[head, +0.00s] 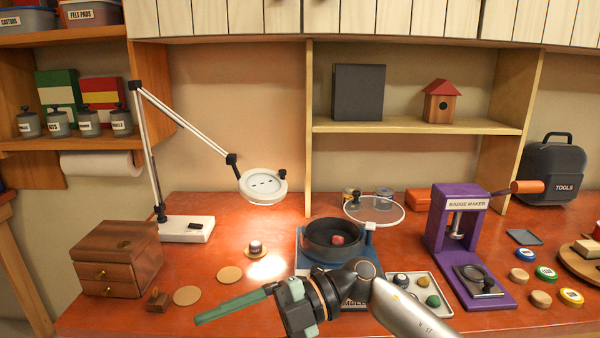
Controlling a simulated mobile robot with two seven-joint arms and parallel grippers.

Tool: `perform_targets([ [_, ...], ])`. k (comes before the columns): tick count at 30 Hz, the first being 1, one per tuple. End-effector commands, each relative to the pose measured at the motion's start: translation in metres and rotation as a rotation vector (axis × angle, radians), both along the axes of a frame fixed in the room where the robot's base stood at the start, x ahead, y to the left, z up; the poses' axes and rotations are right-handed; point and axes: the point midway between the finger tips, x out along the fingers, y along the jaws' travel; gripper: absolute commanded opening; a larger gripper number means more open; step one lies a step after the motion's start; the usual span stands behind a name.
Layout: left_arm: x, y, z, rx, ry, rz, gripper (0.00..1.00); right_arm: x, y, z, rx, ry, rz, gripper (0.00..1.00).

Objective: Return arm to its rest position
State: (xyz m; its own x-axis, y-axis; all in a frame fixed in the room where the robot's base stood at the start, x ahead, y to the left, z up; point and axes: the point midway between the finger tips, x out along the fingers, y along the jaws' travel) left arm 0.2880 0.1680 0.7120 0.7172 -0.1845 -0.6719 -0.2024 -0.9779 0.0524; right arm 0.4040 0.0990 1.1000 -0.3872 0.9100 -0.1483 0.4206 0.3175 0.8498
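My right arm comes in from the bottom right and reaches left over the front of the table. Its gripper (200,319) points left, low over the front table edge. I see its green finger side-on as one long shape, so I cannot tell whether the fingers are apart. Nothing shows held at the tip. The gripper body and wrist cover part of the blue machine (300,263) with a dark round bowl (318,238) and a reddish piece in it. My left gripper is not in view.
A wooden drawer box (118,250) and a white magnifier lamp (185,229) stand at left. Cork discs (187,296) lie near the gripper. A tray (440,305) of balls and a purple badge maker (440,230) stand right of my wrist.

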Motion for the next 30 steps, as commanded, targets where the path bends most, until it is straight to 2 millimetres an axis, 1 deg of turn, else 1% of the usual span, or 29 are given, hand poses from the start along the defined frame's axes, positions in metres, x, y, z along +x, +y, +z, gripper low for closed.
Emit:
perform_targets([
  [1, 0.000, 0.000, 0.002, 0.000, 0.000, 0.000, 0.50, -0.002, 0.004, 0.003, 0.112, 0.064, -0.045, 0.75],
  [3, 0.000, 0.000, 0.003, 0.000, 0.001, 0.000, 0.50, 0.004, 0.004, 0.010, 0.254, 0.140, -0.131, 0.75],
  [5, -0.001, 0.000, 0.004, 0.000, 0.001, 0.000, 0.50, 0.011, 0.000, 0.012, 0.361, 0.208, -0.219, 0.75],
  [7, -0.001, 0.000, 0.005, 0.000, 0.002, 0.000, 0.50, 0.024, -0.009, 0.011, 0.471, 0.289, -0.338, 0.75],
  [8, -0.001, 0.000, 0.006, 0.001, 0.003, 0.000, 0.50, 0.030, -0.014, 0.009, 0.510, 0.326, -0.392, 0.75],
  [11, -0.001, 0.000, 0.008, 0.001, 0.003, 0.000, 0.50, 0.051, -0.038, -0.008, 0.616, 0.447, -0.591, 0.75],
  [13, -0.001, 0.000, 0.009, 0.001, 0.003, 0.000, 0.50, 0.063, -0.058, -0.029, 0.662, 0.535, -0.742, 0.75],
  [14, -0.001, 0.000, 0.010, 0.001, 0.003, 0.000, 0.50, 0.068, -0.068, -0.040, 0.673, 0.574, -0.809, 0.75],
  [17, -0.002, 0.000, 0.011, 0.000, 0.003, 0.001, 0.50, 0.077, -0.102, -0.084, 0.681, 0.703, -1.035, 0.75],
  [18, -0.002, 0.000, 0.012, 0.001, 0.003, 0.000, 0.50, 0.077, -0.117, -0.106, 0.670, 0.754, -1.127, 0.75],
  [20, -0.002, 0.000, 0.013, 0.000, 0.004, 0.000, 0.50, 0.073, -0.139, -0.139, 0.638, 0.833, -1.262, 0.75],
  [21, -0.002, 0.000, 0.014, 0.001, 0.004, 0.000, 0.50, 0.067, -0.153, -0.163, 0.607, 0.884, -1.350, 0.75],
  [23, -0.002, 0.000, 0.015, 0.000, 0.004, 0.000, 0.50, 0.052, -0.175, -0.200, 0.545, 0.964, -1.477, 0.75],
  [24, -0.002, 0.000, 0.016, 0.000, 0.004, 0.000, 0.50, 0.039, -0.189, -0.224, 0.493, 1.016, -1.557, 0.75],
  [26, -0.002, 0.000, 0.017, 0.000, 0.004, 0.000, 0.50, 0.016, -0.208, -0.259, 0.409, 1.092, -1.665, 0.75],
  [27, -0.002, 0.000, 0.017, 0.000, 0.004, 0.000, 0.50, -0.001, -0.219, -0.280, 0.349, 1.140, -1.727, 0.75],
  [29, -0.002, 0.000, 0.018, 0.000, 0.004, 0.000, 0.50, -0.028, -0.233, -0.306, 0.261, 1.203, -1.804, 0.75],
  [30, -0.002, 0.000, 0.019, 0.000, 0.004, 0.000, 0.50, -0.045, -0.242, -0.321, 0.204, 1.240, -1.847, 0.75],
])
